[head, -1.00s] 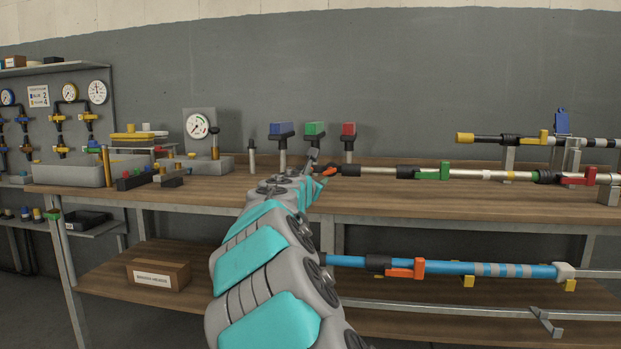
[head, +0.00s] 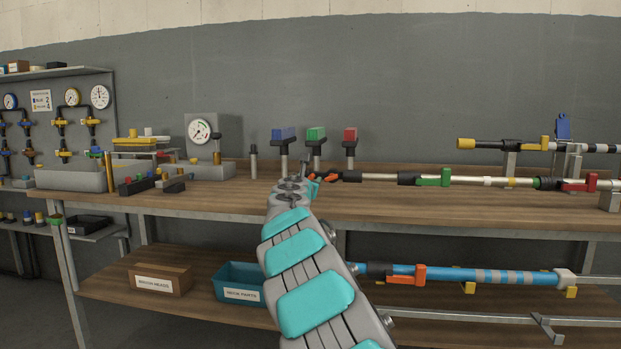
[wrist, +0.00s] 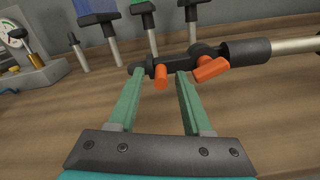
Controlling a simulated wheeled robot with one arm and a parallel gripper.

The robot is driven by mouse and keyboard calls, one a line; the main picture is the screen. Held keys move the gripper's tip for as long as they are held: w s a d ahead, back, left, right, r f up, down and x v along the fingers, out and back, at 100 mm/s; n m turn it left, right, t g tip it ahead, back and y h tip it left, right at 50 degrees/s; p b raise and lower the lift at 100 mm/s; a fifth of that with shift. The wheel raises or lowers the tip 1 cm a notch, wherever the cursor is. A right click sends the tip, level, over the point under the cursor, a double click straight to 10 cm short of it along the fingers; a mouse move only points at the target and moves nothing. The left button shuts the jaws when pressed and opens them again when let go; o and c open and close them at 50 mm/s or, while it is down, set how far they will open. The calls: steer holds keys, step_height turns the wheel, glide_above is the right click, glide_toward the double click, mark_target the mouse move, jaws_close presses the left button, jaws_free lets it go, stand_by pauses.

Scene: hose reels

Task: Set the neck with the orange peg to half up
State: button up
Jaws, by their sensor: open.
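A silver pole (head: 375,177) lies along the bench top, its left end a black neck (wrist: 190,57) with orange parts. In the wrist view an orange peg (wrist: 160,80) hangs from the neck, and an orange lever (wrist: 212,69) sits by the joint to its right. The neck runs about level, roughly in line with the pole. My gripper (wrist: 159,74) is open, its green fingers on either side of the orange peg. I cannot tell whether they touch it. In the head view my gripper (head: 308,178) is at the pole's left end and partly hides the neck.
A yellow-ended pole (head: 480,143) lies behind right. A blue pole (head: 470,275) and a teal bin (head: 238,282) are on the lower shelf. Bare bench lies in front of the silver pole.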

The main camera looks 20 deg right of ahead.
steer(key=shift+w+d, duration=0.25)
steer(key=shift+w, duration=0.05)
steer(key=shift+c, duration=0.3)
jaws_close()
stand_by(1.1)
